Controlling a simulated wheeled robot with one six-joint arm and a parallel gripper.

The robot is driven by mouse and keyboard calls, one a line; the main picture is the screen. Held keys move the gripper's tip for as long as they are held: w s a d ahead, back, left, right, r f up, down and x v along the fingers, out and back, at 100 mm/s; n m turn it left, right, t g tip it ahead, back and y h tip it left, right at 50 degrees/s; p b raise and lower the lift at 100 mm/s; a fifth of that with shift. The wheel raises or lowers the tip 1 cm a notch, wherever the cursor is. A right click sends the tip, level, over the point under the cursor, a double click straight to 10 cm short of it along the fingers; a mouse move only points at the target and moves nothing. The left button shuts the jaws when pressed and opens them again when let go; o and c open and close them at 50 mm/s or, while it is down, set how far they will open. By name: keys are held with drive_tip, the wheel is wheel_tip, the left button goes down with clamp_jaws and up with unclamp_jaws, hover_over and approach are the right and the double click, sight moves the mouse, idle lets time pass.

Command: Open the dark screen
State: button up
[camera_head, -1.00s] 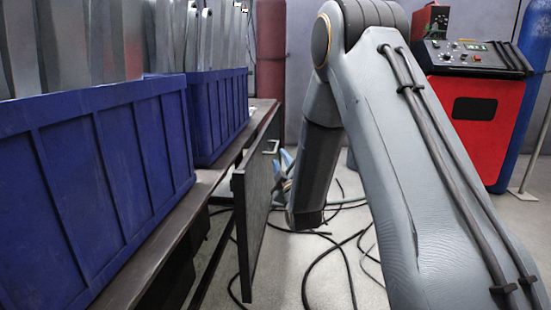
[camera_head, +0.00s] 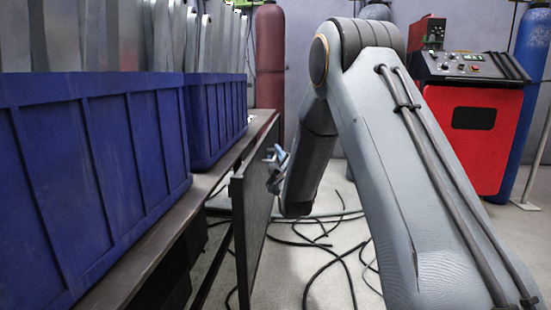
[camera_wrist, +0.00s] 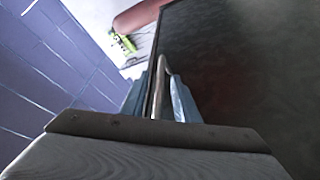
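The dark screen (camera_head: 258,215) is an upright dark panel along the side of the bench, edge-on to me in the head view. It fills the right of the wrist view (camera_wrist: 245,70). Its metal bar handle (camera_wrist: 163,82) stands out from the panel near its edge. My gripper (camera_head: 275,160) is at the handle in the head view. In the wrist view my gripper (camera_wrist: 160,95) has one pale blue finger on each side of the bar. The fingers look a little apart from the bar; contact is not clear.
Blue crates (camera_head: 95,175) holding tall galvanized brackets (camera_head: 100,40) stand on the bench (camera_head: 150,245) at the left. Black cables (camera_head: 320,250) lie on the floor. A red machine (camera_head: 475,130) and a blue cylinder (camera_head: 530,85) stand at the right. A red cylinder (camera_head: 270,60) stands behind.

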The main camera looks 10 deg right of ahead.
clamp_jaws()
drive_tip(key=shift+r, duration=0.1)
wheel_tip(320, 180, up, 38)
drive_tip(key=p, duration=1.9)
drive_tip(key=shift+f+p, duration=0.25)
drive_tip(key=shift+p, duration=0.15)
drive_tip(key=shift+c, duration=0.5)
unclamp_jaws()
drive_tip(key=shift+r, duration=0.1)
drive_tip(key=shift+o, duration=0.5)
drive_tip(key=shift+s+f, duration=0.1)
drive_tip(key=shift+f, duration=0.1)
drive_tip(key=v, duration=0.7)
drive_tip(key=shift+s+p, duration=0.35)
